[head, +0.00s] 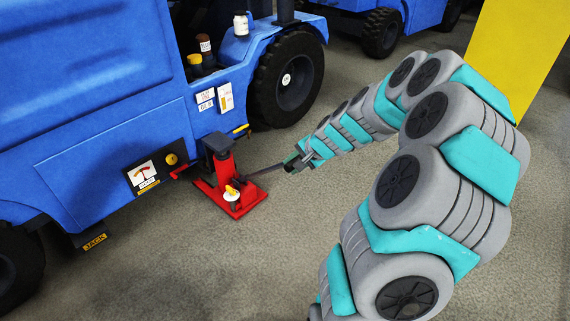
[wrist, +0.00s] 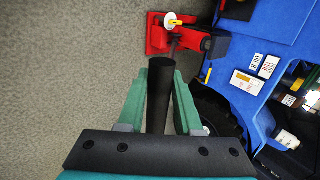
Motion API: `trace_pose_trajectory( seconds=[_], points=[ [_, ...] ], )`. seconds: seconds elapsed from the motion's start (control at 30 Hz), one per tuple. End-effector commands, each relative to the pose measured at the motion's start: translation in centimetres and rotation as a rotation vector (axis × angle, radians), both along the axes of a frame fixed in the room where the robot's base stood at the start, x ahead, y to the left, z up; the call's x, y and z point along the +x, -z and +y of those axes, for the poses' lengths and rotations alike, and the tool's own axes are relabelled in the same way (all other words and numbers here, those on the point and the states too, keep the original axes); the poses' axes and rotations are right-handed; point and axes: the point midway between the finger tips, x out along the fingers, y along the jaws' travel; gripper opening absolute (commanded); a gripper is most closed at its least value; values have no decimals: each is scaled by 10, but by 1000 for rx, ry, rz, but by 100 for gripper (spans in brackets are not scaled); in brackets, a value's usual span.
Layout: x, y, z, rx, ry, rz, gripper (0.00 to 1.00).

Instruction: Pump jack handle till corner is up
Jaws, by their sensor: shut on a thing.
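The red jack (head: 222,179) stands on the floor beside the blue vehicle (head: 110,90). Its dark head is at the vehicle's lower edge; I cannot tell if they touch. The dark jack handle (head: 266,170) sticks out to the right from the jack, close to level. My gripper (head: 297,162) is shut on the handle's outer end. In the wrist view the handle (wrist: 160,85) runs between the green fingers (wrist: 160,105) toward the jack (wrist: 160,36). The vehicle's right wheel (head: 287,79) is near the jack; whether it is off the floor is unclear.
A gauge panel (head: 146,174) is on the vehicle's side, left of the jack. A yellow-labelled jack point (head: 95,242) hangs lower left. Bottles (head: 241,24) stand on the vehicle's step. A yellow post (head: 515,50) is at the upper right. The floor in front of the jack is clear.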

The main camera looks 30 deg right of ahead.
Motion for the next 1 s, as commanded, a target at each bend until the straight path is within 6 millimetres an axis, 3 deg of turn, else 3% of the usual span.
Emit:
trace_pose_trajectory(
  seconds=[0.03,0.1,0.57,1.0],
  points=[
    [-6,15,-3,8,5,-14,0],
    [-12,19,-6,12,4,-31,0],
    [-19,19,-8,19,1,-54,0],
    [-48,73,-19,59,3,-163,0]
  ],
)
